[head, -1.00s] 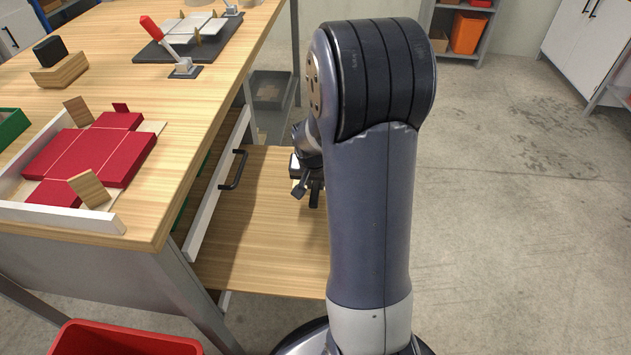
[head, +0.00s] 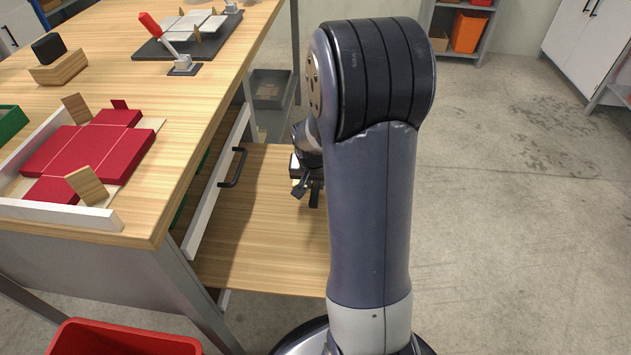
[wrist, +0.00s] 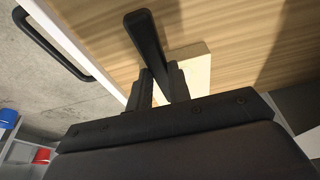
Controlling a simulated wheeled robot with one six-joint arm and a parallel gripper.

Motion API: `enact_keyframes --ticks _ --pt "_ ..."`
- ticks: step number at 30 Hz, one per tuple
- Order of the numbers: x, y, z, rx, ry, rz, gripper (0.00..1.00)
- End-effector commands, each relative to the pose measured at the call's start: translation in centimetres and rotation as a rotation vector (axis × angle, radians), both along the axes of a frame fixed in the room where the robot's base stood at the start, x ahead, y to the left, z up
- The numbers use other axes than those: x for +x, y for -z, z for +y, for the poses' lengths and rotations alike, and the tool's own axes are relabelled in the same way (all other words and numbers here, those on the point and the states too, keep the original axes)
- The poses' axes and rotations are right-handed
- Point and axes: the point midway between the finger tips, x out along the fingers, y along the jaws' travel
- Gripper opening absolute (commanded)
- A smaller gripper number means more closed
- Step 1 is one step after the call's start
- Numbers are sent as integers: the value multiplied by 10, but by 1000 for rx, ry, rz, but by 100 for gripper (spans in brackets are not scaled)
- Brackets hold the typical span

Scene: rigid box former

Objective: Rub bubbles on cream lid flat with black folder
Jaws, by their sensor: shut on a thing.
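My gripper (wrist: 158,90) is shut on the black folder (wrist: 146,40), a dark flat bar that sticks out beyond the fingertips. In the head view my gripper (head: 308,176) is small and partly hidden behind my arm, beside the open drawer, with the dark bar hanging down. Flat whitish panels (head: 195,22), possibly the cream lid, lie on a dark board at the back of the bench, well away from my gripper. Bubbles on them cannot be made out.
A pale block (wrist: 193,68) lies close to the fingers. The drawer front has a black handle (head: 233,167). A red box blank (head: 90,150) lies in a white frame on the bench. Open floor lies right.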

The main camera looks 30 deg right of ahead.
Motion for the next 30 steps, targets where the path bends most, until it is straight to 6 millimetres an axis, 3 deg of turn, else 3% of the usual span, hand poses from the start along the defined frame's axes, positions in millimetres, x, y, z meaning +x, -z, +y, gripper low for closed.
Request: enact_keyframes --ticks 30 --pt "9 1 -7 1 0 3 0"
